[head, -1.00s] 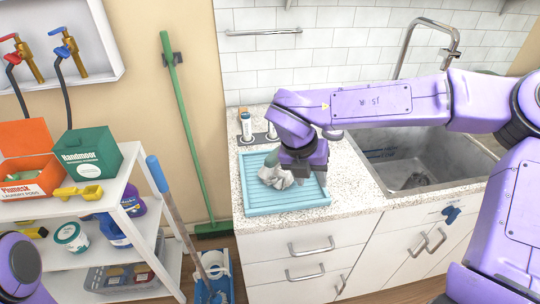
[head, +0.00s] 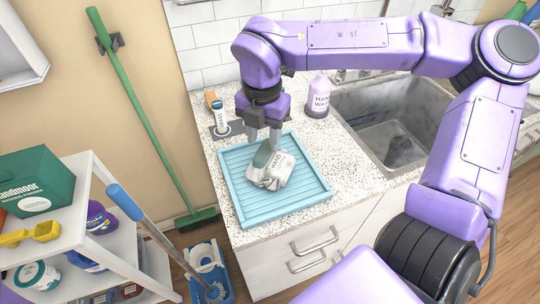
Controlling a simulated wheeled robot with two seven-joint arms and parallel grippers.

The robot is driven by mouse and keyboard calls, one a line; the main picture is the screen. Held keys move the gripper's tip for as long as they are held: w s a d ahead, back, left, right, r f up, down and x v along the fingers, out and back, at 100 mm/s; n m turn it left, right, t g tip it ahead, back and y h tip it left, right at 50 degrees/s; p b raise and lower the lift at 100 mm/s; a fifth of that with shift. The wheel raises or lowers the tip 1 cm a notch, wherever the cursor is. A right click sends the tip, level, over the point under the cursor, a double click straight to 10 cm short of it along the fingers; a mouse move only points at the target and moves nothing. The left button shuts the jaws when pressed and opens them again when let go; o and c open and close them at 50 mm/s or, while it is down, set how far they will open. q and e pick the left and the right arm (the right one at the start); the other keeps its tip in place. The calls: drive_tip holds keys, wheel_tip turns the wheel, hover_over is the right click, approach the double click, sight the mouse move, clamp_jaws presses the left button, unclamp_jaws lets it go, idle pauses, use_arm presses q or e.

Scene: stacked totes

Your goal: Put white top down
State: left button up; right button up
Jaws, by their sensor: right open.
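A crumpled white and grey-green cloth, which looks like the white top (head: 271,170), lies on the light blue ridged tray (head: 248,205) on the speckled counter. My right gripper (head: 263,138) points down over the back of the tray, at the far edge of the cloth. Its fingers are open. From this view I cannot tell whether the fingertips touch the cloth. My left gripper is not in view.
A pink hand wash bottle (head: 318,97) and a small white bottle (head: 220,118) stand behind the tray. The sink (head: 385,120) is to the right. A white shelf (head: 95,220) with boxes and tubs is at left, beside a mop bucket (head: 208,272).

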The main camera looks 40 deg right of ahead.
sight(263, 151)
wheel_tip(263, 151, down, 3)
drive_tip(key=shift+w, duration=0.15)
drive_tip(key=shift+f, duration=0.4)
clamp_jaws()
